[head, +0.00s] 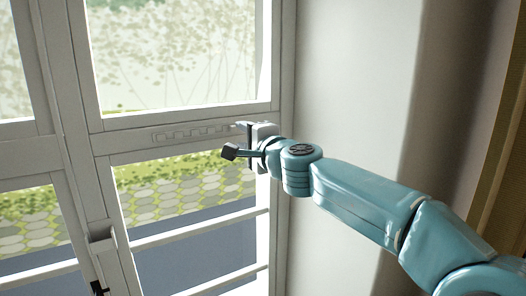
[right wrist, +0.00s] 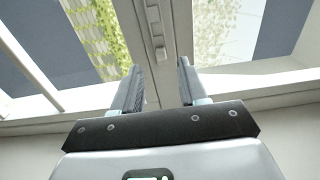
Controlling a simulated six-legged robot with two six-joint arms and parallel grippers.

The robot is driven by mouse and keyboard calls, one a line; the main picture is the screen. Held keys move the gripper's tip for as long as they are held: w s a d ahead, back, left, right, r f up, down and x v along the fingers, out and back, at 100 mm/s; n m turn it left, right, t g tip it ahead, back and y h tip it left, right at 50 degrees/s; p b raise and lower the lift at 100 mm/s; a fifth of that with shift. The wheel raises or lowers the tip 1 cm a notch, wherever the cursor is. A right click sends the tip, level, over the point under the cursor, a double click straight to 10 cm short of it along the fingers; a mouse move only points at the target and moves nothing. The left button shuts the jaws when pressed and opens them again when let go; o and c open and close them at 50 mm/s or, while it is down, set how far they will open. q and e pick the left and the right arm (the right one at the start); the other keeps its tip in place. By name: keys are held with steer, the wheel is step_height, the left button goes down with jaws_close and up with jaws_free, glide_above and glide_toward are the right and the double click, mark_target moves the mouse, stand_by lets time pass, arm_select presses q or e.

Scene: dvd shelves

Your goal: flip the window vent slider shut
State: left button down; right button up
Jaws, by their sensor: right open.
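The window vent (head: 195,132) is a pale slotted strip on the horizontal bar between the upper and lower panes. In the right wrist view the vent strip (right wrist: 154,28) runs down from the top edge, with a small raised end piece (right wrist: 160,54) just beyond my fingers. My right gripper (head: 243,127) is at the right end of that bar, close to the frame. In its wrist view the right gripper (right wrist: 158,82) is open and empty, its two fingers on either side of the bar. I cannot tell whether they touch it. My left gripper is not in view.
A window handle (head: 101,244) sits on the upright frame at lower left. White rails (head: 195,232) cross the lower pane outside. A pale wall (head: 350,90) stands close to the right of the window, behind my right arm. A brown wooden edge (head: 505,120) is at far right.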

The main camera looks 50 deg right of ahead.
steer(key=p+v, duration=0.1)
steer(key=v, duration=0.9)
steer(key=shift+s, duration=0.3)
steer(key=shift+w, duration=0.1)
